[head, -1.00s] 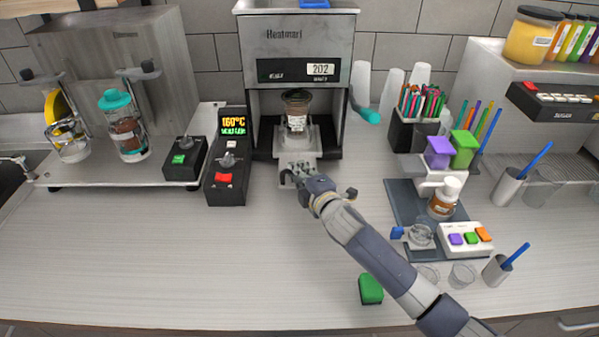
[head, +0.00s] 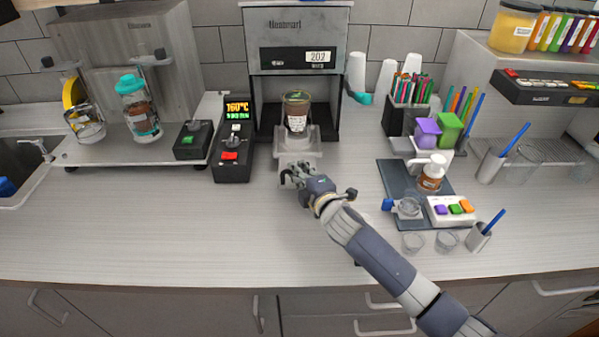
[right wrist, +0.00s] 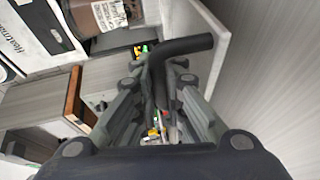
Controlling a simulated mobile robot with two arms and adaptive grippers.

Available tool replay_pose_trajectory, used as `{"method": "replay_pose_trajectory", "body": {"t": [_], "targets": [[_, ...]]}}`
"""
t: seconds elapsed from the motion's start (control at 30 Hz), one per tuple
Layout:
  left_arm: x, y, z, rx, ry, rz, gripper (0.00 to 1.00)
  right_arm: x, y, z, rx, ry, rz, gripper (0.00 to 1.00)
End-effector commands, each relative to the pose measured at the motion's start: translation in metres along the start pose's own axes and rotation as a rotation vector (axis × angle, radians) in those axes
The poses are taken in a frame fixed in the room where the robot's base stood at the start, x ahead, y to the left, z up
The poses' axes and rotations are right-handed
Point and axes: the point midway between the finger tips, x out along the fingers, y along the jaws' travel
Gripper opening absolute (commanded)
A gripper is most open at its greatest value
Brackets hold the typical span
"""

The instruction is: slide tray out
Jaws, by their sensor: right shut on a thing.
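The cup sealer (head: 298,35) is a grey machine at the back middle of the counter. Its pale tray (head: 298,146) juts out from the opening toward me. A brown-filled cup with a white label (head: 296,112) stands upright in the tray; its lower part also shows in the right wrist view (right wrist: 106,14). My right gripper (head: 297,177) is at the tray's front and is shut on its dark handle, whose bent bar shows between the fingers in the right wrist view (right wrist: 185,48). The fingers partly hide the handle in the head view. My left gripper is not in view.
A black control box (head: 233,140) with a lit display stands close left of the tray. White cups (head: 386,78), a straw holder and a dark mat (head: 392,170) with bottle are at the right. The counter in front of the tray is clear to its edge.

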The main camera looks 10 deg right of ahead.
Motion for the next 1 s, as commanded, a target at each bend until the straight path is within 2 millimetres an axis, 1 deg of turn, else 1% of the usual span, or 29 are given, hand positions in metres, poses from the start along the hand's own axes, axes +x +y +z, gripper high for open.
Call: {"method": "replay_pose_trajectory", "body": {"t": [0.03,0.07,0.1,0.13,0.43,0.57,0.67,0.77,1.0], "targets": [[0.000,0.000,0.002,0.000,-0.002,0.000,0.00,0.000,-0.001,0.001,0.000,-0.002,-0.002,0.13],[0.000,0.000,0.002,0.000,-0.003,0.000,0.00,0.000,-0.001,0.001,0.000,-0.002,-0.002,0.19],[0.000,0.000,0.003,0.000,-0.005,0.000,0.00,0.000,-0.001,0.001,0.000,-0.002,-0.002,0.28],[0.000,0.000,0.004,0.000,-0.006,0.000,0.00,0.000,-0.001,0.001,0.000,-0.001,-0.002,0.32],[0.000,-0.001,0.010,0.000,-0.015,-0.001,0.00,0.000,-0.001,0.000,0.000,-0.001,-0.001,0.32],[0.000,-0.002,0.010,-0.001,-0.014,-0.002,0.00,-0.005,-0.001,0.001,0.000,-0.001,-0.002,0.32],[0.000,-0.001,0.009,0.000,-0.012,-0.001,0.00,-0.016,-0.002,0.001,0.000,0.000,-0.001,0.32],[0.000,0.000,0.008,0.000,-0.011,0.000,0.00,-0.033,-0.002,0.000,-0.001,0.000,-0.002,0.32],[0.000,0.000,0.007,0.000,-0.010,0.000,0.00,-0.080,-0.002,0.001,0.000,-0.001,-0.003,0.32]]}}
